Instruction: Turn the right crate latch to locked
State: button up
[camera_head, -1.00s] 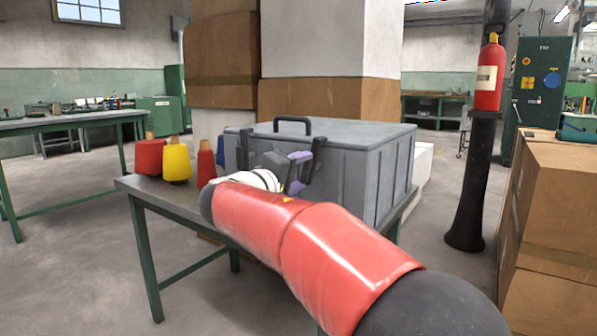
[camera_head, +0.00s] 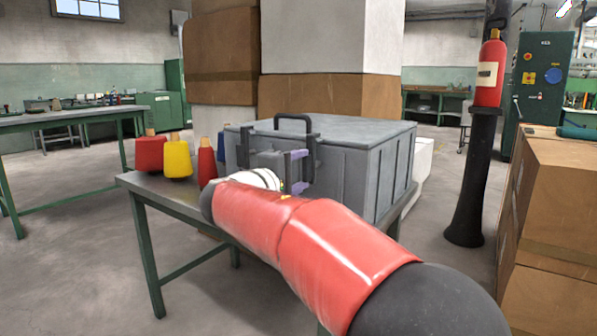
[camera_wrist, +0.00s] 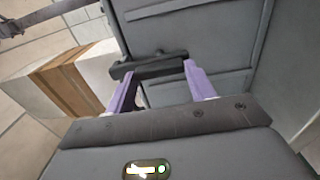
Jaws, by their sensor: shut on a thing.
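The grey crate (camera_head: 362,165) stands on a table, its lid closed. The right latch (camera_head: 313,150) is a dark upright piece on its front face. My gripper (camera_head: 301,170) is at this latch, with its purple fingers pointing at the crate. In the wrist view, my gripper (camera_wrist: 158,69) is shut on a dark bar, the latch handle (camera_wrist: 160,68), with one finger at each end. The handle lies across the view, slightly tilted. The left latch (camera_head: 243,147) is partly seen. My arm hides the lower front of the crate.
Red and yellow cones (camera_head: 177,160) stand left of the crate on the table (camera_head: 140,184). A black handle (camera_head: 293,122) stands on the crate lid. Cardboard boxes (camera_head: 560,220) and a black post (camera_head: 468,190) with a red extinguisher (camera_head: 490,75) are on the right.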

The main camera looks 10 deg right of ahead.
jog(key=o, duration=1.4)
jog(key=v, duration=0.7)
jog(key=shift+s+a, duration=0.3)
jog(key=shift+a, duration=0.05)
jog(key=s+d+f+m+g+y+p, duration=0.35)
jog(key=s+d+f+g, duration=0.35)
jog(key=s+d, duration=0.45)
jog(key=s+a+f+m+y+p, duration=0.1)
jog(key=s+f+y, duration=0.3)
jog(key=s, duration=0.4)
jog(key=s+a+f+m+y+p, duration=0.1)
jog(key=s+a+f+m+y, duration=0.1)
jog(key=s+f+m+y, duration=0.2)
jog(key=s+f+y, duration=0.1)
jog(key=s+f, duration=0.2)
jog(key=s, duration=0.1)
jog(key=shift+s+f+m, duration=0.3)
jog(key=shift+s+m, duration=0.05)
